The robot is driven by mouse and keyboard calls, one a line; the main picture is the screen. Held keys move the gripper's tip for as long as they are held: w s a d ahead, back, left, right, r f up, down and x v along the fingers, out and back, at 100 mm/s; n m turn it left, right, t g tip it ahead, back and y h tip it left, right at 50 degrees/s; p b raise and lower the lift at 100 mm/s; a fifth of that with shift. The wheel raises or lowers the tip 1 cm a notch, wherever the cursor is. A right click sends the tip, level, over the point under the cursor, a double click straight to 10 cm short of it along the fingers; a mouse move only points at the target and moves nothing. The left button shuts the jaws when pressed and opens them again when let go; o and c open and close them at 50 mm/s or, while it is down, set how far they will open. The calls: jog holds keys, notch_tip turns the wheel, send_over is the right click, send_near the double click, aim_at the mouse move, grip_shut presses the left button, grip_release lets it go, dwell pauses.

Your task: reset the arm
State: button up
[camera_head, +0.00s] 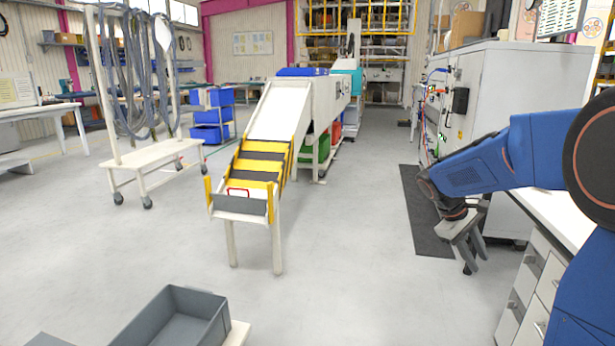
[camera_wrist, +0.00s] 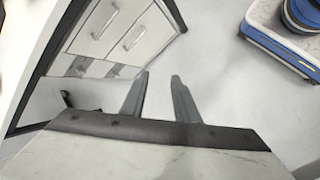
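My blue arm reaches in from the right edge of the head view. It bends down to my gripper (camera_head: 474,258), which hangs in the air left of the white drawer cabinet and points downward. In the wrist view my gripper (camera_wrist: 158,84) shows two grey fingers standing apart, with only floor visible between them. It is open and holds nothing.
The white drawer cabinet (camera_head: 525,296) stands close right of my gripper. A large grey control cabinet (camera_head: 522,85) is behind it, with a dark mat (camera_head: 428,215) on the floor. A sloped chute (camera_head: 274,115) stands mid-left. A grey bin (camera_head: 180,322) is at front left. Open floor lies between.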

jog(key=s+a+m+t+y, duration=0.1)
jog(key=s+a+t+y, duration=0.1)
jog(key=s+a, duration=0.3)
jog(key=s+a+m+t+y, duration=0.2)
jog(key=s+a, duration=0.4)
jog(key=s, duration=0.8)
jog(key=s+a+m+t+y, duration=0.2)
jog(key=s+a, duration=0.3)
jog(key=s, duration=0.5)
jog(key=shift+a, duration=0.3)
